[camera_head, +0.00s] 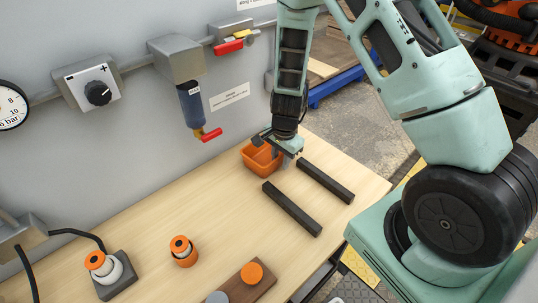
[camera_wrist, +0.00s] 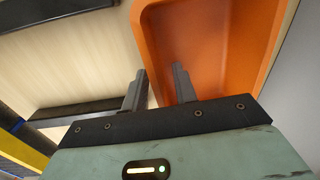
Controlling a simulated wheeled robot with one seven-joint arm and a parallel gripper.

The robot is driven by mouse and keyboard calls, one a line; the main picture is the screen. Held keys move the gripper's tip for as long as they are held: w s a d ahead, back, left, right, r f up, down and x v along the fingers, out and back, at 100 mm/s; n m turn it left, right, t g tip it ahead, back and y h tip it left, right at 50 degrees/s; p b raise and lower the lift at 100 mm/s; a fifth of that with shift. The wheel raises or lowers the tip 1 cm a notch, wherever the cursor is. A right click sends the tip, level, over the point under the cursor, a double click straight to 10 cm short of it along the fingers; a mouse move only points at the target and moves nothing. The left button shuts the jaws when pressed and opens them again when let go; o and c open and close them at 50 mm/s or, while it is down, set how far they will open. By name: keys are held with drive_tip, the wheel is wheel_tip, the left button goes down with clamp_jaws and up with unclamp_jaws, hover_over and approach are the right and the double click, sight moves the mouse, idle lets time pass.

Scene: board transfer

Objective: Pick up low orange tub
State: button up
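The low orange tub (camera_head: 259,162) stands on the wooden table near the wall panel, and its inside looks empty. My gripper (camera_head: 276,149) is over its right side and hides part of it. In the wrist view the tub (camera_wrist: 215,50) fills the upper right. My gripper (camera_wrist: 159,88) is open there, with one finger outside the tub's near side wall and the other over its inside. The wall lies between the fingers with gaps showing. Whether a finger touches the tub cannot be told.
Two dark bars (camera_head: 292,208) (camera_head: 326,180) lie on the table (camera_head: 222,205) right of the tub. An orange-topped cylinder (camera_head: 183,251), a corded piece on a grey base (camera_head: 112,274) and a brown board (camera_head: 241,284) stand nearer. A valve with a red handle (camera_head: 211,135) hangs on the wall.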

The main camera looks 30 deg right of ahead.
drive_tip(key=shift+f, duration=0.2)
clamp_jaws()
